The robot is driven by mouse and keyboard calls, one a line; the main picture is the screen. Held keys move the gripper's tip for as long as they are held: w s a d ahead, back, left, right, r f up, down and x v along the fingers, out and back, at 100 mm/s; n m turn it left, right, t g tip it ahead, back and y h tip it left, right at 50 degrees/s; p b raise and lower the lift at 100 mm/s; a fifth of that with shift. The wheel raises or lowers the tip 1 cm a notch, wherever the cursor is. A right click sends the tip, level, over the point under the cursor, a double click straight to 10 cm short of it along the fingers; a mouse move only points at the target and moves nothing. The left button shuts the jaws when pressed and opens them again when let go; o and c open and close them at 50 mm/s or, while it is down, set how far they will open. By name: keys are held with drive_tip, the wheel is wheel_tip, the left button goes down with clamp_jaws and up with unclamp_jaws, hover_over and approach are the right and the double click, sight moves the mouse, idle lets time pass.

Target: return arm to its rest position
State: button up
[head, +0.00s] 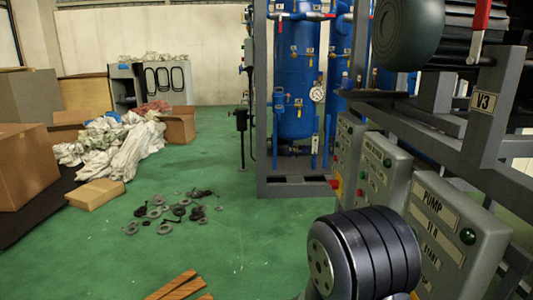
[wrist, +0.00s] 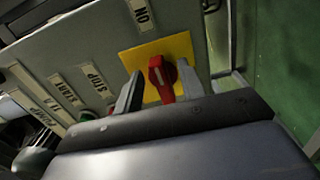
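In the wrist view my gripper (wrist: 160,72) has its two grey fingers spread apart, with a visible gap between them. A red rotary switch (wrist: 162,76) on a yellow plate (wrist: 182,48) shows between the fingers. I see nothing held, and I cannot tell how far the fingertips are from the panel. In the head view a dark ribbed joint of my arm (head: 365,252) is at the lower right, in front of the control panels. My gripper is hidden there.
The grey PUMP panel (head: 450,235) and more control boxes stand close behind my arm. A metal frame (head: 490,130) with a valve labelled V3 rises at the right. Blue tanks (head: 297,80) stand behind.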

drive_tip(key=a+p, duration=0.2)
drive_tip(key=a, duration=0.8)
drive_tip(key=d+n+p, duration=0.4)
drive_tip(key=d+n, duration=0.1)
drive_tip(key=d, duration=0.6)
drive_tip(key=shift+r+n+p, duration=0.3)
drive_tip(key=shift+r, duration=0.15)
drive_tip(key=shift+f, duration=0.1)
